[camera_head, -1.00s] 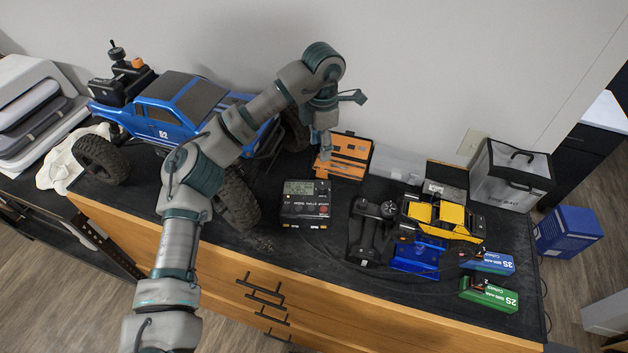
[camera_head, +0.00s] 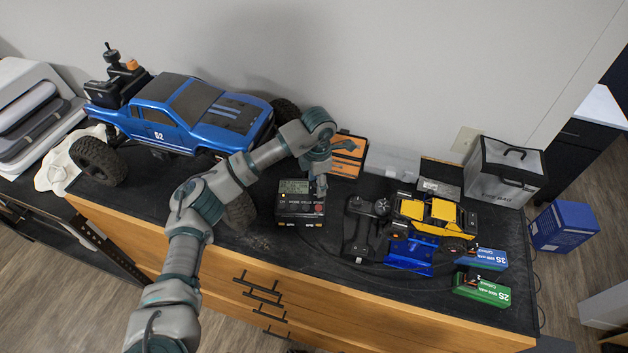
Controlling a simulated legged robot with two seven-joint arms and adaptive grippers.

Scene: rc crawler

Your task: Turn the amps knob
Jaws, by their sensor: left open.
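The charger (camera_head: 300,203) is a small black box with a lit display (camera_head: 294,187) and a red-marked front, lying on the black bench top in the middle of the head view. The amps knob cannot be made out at this size; part of the charger's right top is behind my gripper. My left gripper (camera_head: 321,186) is open, pointing down at the charger's upper right edge. I cannot tell whether it touches the charger. My right gripper is not in view.
A large blue truck (camera_head: 190,115) stands at the left behind my arm. An orange tool case (camera_head: 347,160) is behind the gripper. A black controller (camera_head: 362,225), a yellow crawler (camera_head: 430,212) and blue and green batteries (camera_head: 482,290) lie to the right. The bench's front edge is near.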

